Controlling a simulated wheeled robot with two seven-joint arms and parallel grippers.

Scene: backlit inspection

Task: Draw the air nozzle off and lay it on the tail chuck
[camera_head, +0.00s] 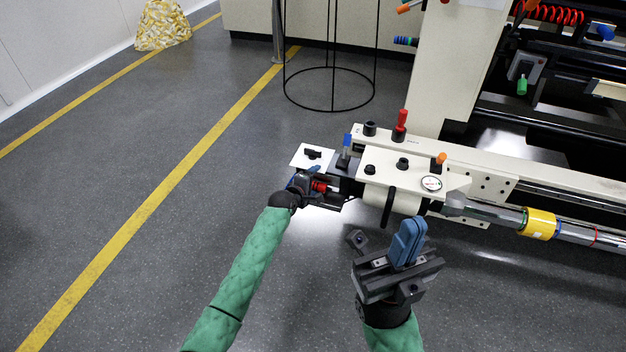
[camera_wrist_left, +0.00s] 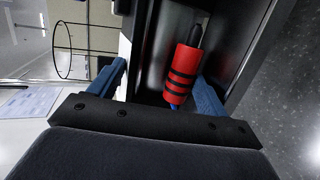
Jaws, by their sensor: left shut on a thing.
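The air nozzle, red with black bands, lies between the blue fingers of my left gripper (camera_wrist_left: 165,92) in the left wrist view, where the nozzle (camera_wrist_left: 181,76) points along a dark channel. In the head view my left gripper (camera_head: 316,184) is at the left end of the cream machine, shut on the red nozzle (camera_head: 319,187), which is mostly hidden by it. A silver tapered piece, seemingly the tail chuck (camera_head: 453,206), grips a shiny bar right of the cream housing. My right gripper (camera_head: 408,242) is in front of the machine, blue fingers together and empty.
The cream machine bed (camera_head: 500,165) runs to the right, with knobs, a red handle (camera_head: 401,120) and a dial on top. A white plate (camera_head: 311,157) lies beside the left gripper. A black wire stand (camera_head: 330,85) is behind.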

